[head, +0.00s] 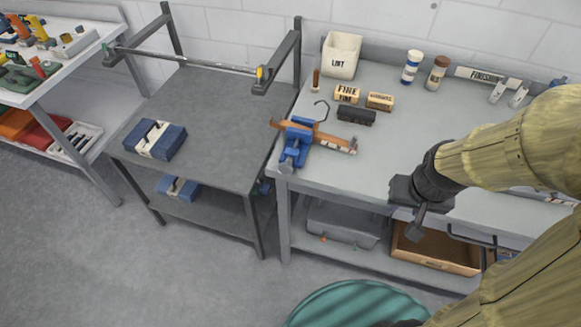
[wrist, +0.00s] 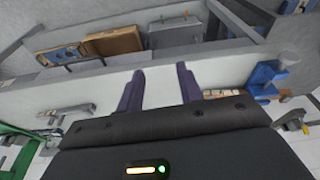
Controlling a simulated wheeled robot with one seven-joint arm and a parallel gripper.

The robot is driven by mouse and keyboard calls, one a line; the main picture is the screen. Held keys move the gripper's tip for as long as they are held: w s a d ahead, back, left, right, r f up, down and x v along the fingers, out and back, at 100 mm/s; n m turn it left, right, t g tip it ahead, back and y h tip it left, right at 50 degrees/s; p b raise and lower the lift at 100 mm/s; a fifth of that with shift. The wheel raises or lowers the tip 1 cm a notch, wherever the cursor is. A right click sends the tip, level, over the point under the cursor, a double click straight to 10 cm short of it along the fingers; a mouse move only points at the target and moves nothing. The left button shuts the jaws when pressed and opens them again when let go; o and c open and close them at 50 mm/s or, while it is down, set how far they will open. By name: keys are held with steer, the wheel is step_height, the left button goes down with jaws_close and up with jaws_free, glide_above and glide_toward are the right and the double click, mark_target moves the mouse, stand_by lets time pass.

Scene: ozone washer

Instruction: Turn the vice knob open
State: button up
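The blue vice (head: 297,145) stands at the near left corner of the grey workbench, with a long orange-brown piece (head: 325,137) lying across its jaws. A small grey knob (head: 287,168) shows at the vice's near end, over the bench's front edge. My gripper (head: 421,217) hangs near the bench's front edge, well to the right of the vice. In the wrist view its two dark purple fingers (wrist: 160,78) are apart with nothing between them.
On the workbench (head: 400,160) are a lint bin (head: 341,55), labelled blocks (head: 347,94), a dark brush (head: 356,115) and two bottles (head: 412,66). A lower shelf holds a grey bin (head: 344,225) and a cardboard box (head: 436,249). A grey table (head: 215,125) stands left.

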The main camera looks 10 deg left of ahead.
steer(key=shift+o, duration=0.2)
steer(key=o, duration=0.3)
steer(key=shift+o, duration=0.6)
steer(key=w+a+f+m+t+y+b, duration=0.1)
steer(key=w+a+f+m+t+b, duration=0.2)
steer(key=w+a+b, duration=0.3)
steer(key=shift+a+f, duration=0.2)
steer(key=shift+a, duration=0.35)
steer(key=w+a+f+m+t+y+b, duration=0.1)
steer(key=w+a+m+t+b, duration=0.15)
steer(key=a+b, duration=0.3)
steer(key=w+a+m+t+y+b, duration=0.2)
steer(key=w+a+m+b, duration=0.15)
steer(key=a, duration=0.25)
steer(key=m+t+h+b, duration=0.5)
steer(key=m+t+b, duration=0.3)
steer(key=m+b, duration=1.9)
glide_toward(285, 163)
steer(key=s+f+m+p, duration=0.1)
steer(key=s+f, duration=0.1)
steer(key=s, duration=0.6)
steer(key=shift+w+a+f, duration=0.15)
steer(key=shift+w+a, duration=0.05)
steer(key=shift+a, duration=0.05)
